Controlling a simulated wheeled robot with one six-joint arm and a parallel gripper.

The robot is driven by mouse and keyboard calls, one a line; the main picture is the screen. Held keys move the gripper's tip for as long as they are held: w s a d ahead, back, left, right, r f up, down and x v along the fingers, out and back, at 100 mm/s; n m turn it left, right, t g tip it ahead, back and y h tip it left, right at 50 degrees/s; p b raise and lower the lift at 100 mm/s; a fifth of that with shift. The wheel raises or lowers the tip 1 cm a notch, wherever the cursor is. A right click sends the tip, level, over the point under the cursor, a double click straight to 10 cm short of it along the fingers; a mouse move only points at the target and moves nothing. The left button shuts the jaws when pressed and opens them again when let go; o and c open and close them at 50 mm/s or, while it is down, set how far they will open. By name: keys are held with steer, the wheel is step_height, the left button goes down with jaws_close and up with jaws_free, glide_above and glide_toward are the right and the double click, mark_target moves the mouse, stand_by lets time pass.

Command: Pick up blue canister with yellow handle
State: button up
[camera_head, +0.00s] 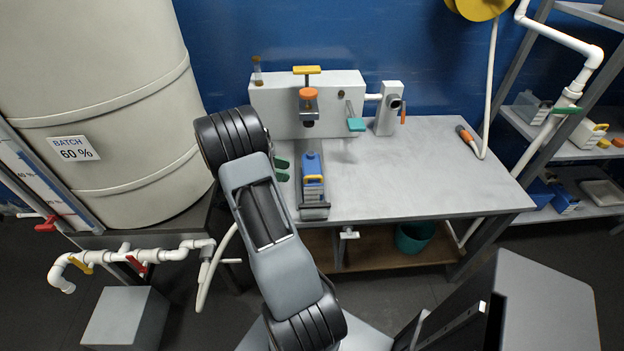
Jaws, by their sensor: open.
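The blue canister (312,163) with a yellow handle stands near the left front of the grey workbench, by a grey ribbed holder (314,212) at the front edge. My arm rises from the bottom and bends over the bench's left end. Most of my gripper is hidden behind the arm. Two dark green pieces, which look like its fingertips (282,170), show just left of the canister. They are apart, with nothing seen between them. I cannot tell their height above the bench.
A white bench unit (345,93) with an orange-capped part (308,95) and a teal lever (356,124) stands behind the canister. A large tank (95,110) is at left. Shelves (570,150) stand at right. The bench's right half (440,170) is mostly clear.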

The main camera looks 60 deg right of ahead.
mark_target(312, 175)
steer(key=x, duration=0.5)
steer(key=shift+d+p+x, duration=0.25)
steer(key=shift+p+x, duration=0.4)
steer(key=shift+x, duration=1.95)
steer(key=shift+w, duration=0.2)
steer(key=shift+c, duration=0.4)
jaws_close()
steer(key=shift+r, duration=0.1)
